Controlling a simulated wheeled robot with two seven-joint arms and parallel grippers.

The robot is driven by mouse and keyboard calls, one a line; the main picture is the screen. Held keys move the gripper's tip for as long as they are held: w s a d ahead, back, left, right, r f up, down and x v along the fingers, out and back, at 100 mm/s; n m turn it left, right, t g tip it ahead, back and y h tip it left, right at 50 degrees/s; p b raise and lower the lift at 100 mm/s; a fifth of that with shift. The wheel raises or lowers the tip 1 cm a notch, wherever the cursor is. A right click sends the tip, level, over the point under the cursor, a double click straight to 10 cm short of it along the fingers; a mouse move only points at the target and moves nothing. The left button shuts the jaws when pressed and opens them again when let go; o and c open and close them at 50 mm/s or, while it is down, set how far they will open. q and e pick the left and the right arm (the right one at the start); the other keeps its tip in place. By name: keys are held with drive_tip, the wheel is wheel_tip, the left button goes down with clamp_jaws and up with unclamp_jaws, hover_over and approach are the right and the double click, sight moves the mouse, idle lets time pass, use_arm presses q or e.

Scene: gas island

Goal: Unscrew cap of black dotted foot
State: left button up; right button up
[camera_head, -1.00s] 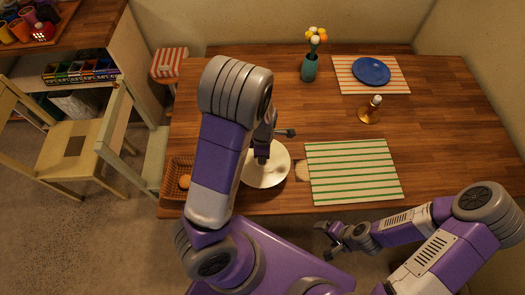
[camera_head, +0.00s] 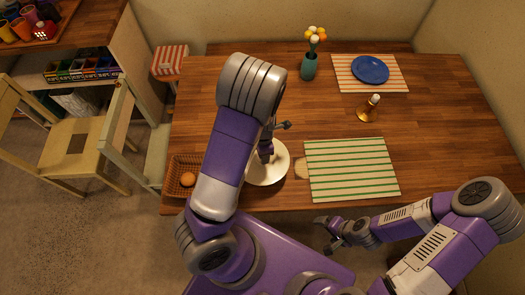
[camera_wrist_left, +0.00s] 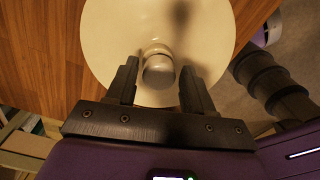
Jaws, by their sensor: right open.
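In the left wrist view a small rounded pale cap (camera_wrist_left: 158,67) stands over a white plate (camera_wrist_left: 105,45). My left gripper (camera_wrist_left: 160,72) is open, with one finger on each side of the cap and a gap showing at both. The plate also shows in the head view (camera_head: 272,173), partly behind my left arm, which hides most of that gripper. I cannot make out a black dotted foot. A golden, white-topped item (camera_head: 368,109) stands farther back on the table. My right gripper (camera_head: 328,233) is open and empty off the table's front edge.
A wicker basket (camera_head: 176,165) holds a round orange item left of my left arm. A green-striped placemat (camera_head: 350,168) lies right of the plate. A teal vase (camera_head: 309,68) and blue plate (camera_head: 370,69) stand at the back. The table's right side is clear.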

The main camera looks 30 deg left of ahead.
use_arm(q)
drive_tip(key=m, duration=0.3)
drive_tip(key=shift+r, duration=0.1)
drive_tip(key=m, duration=0.7)
drive_tip(key=shift+s+m, duration=0.1)
drive_tip(key=shift+m, duration=0.3)
drive_tip(key=m, duration=0.3)
drive_tip(key=shift+m, duration=0.4)
drive_tip(key=m, duration=0.4)
drive_tip(key=shift+s, duration=0.1)
drive_tip(key=m, duration=0.4)
drive_tip(key=shift+a+b, duration=0.1)
drive_tip(key=shift+b, duration=0.3)
drive_tip(key=m, duration=0.6)
